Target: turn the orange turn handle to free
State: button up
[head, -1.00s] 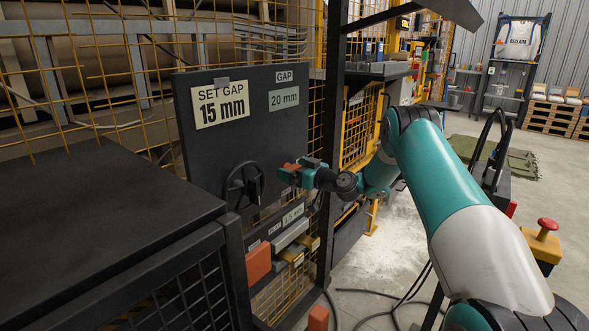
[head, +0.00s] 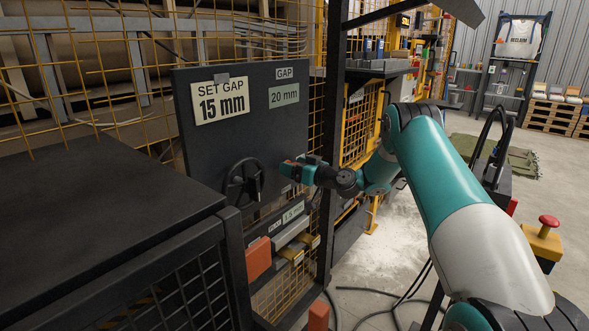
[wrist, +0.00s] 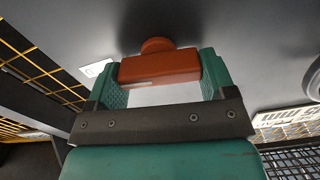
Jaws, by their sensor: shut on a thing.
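The orange turn handle (wrist: 160,67) shows in the wrist view as a short bar on a round orange hub, against a dark panel. My gripper (wrist: 163,76) has one teal finger at each end of the bar and is shut on it. In the head view my gripper (head: 298,171) is at the right part of the dark upright panel (head: 215,135). There the handle is mostly hidden by the fingers, with only a little orange showing.
A black handwheel (head: 243,183) is on the panel left of my gripper. Signs read "SET GAP 15 mm" (head: 220,101) and "GAP 20 mm" (head: 284,95). A black post (head: 334,150) stands just right of the panel. Labelled blocks (head: 290,233) sit below. A dark cabinet (head: 95,190) fills the lower left.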

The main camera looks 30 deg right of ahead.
jog(key=m+b, duration=0.1)
jog(key=m, duration=0.3)
jog(key=shift+d+f, duration=0.1)
jog(key=m, duration=0.4)
jog(key=shift+d, duration=0.1)
jog(key=m, duration=0.4)
jog(key=shift+f, duration=0.1)
jog(key=shift+d+f+m+p, duration=0.15)
jog(key=shift+m+p, duration=0.55)
jog(key=shift+m, duration=1.4)
jog(key=o, duration=0.9)
jog(key=b+v, duration=0.9)
jog(key=v, duration=0.8)
jog(key=shift+s+b, duration=0.15)
jog(key=shift+b, duration=0.25)
